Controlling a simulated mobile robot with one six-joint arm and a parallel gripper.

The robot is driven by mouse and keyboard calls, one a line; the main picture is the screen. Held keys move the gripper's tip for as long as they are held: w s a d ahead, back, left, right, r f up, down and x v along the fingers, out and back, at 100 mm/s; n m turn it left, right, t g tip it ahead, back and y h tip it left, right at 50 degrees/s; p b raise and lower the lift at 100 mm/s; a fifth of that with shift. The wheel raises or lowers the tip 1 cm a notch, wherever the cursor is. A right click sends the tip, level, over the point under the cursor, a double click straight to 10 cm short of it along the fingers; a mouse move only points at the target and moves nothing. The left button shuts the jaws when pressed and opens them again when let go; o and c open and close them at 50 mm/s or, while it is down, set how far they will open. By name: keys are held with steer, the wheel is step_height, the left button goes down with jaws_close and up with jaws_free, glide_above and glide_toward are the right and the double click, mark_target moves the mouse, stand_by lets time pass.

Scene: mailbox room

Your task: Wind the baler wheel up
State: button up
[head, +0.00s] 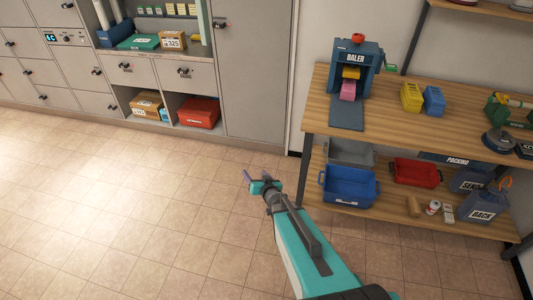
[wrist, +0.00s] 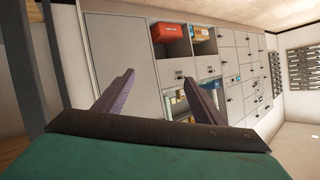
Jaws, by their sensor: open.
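The blue baler (head: 352,72) stands at the back left of the wooden bench, with "BALER" on its front. A yellow block and a pink block show in its opening, and a flat blue-grey plate lies in front of it. A small green handle (head: 391,67) sticks out at its right side; I cannot tell whether it belongs to the wheel. A red knob is on top. My gripper (head: 257,176) is over the floor, left of the bench and well apart from the baler. In the wrist view its two fingers (wrist: 158,98) are spread with nothing between them.
Grey lockers (head: 262,70) line the back wall. The tiled floor at left is clear.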

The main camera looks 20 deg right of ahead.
steer(key=s+a+f+g+h, duration=0.1)
steer(key=s+a+f+g, duration=0.3)
steer(key=s+f, duration=0.6)
steer(key=s+a+f+g+h, duration=0.1)
steer(key=s+a+f+g, duration=0.1)
steer(key=s+f+g, duration=0.7)
steer(key=s+a+r+n+g+y, duration=0.1)
steer(key=s+a+n+g, duration=0.1)
steer(key=s, duration=1)
steer(key=s+a+r+n+g+y+b, duration=0.1)
steer(key=s+g, duration=0.3)
steer(key=s, duration=0.8)
steer(key=shift+s+a+n, duration=0.4)
steer(key=shift+a+n, duration=0.2)
steer(key=shift+a, duration=0.15)
